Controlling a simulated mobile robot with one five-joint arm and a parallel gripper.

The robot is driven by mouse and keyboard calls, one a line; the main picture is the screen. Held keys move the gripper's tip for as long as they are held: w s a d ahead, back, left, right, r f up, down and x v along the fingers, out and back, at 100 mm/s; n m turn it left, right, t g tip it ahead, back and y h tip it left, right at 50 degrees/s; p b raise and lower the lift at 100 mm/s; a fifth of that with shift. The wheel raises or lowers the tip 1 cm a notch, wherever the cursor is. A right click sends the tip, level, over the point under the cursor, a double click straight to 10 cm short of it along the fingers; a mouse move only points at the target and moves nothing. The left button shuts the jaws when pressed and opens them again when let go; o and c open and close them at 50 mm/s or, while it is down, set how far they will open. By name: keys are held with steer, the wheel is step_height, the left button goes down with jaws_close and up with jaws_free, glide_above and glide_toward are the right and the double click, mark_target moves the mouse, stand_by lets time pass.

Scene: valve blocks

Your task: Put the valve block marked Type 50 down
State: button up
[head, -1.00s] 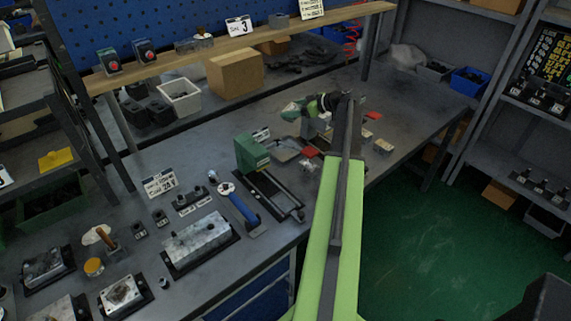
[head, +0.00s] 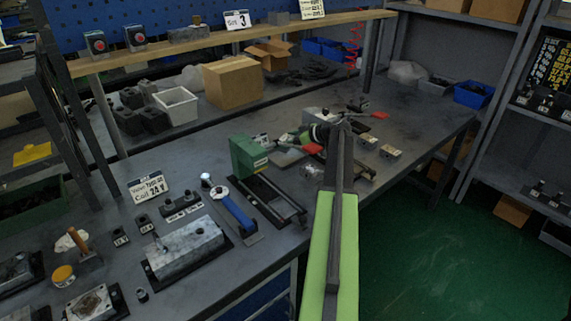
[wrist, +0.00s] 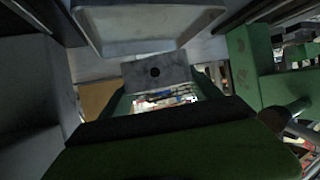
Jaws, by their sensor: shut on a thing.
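My gripper (head: 303,139) is at the end of my outstretched arm, low over the middle of the workbench (head: 405,105). In the wrist view, a grey block (wrist: 142,72) with a dark round hole sits between my green fingers, and they are shut on it. No type marking is readable on it. In the head view my gripper and wrist hide most or all of this block. I cannot tell whether its underside touches anything.
A green upright fixture (head: 246,157) stands left of my gripper. A pale shallow tray (wrist: 145,20) lies beyond the block in the wrist view. A grey valve plate (head: 188,246) is at front left.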

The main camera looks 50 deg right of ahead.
mark_target(286, 157)
steer(key=shift+f, duration=0.2)
step_height(286, 157, down, 5)
steer(key=b, duration=0.4)
steer(key=shift+r, duration=0.4)
steer(key=shift+f, duration=0.25)
steer(key=o, duration=1.7)
steer(key=shift+r, duration=0.1)
steer(key=shift+o, duration=0.2)
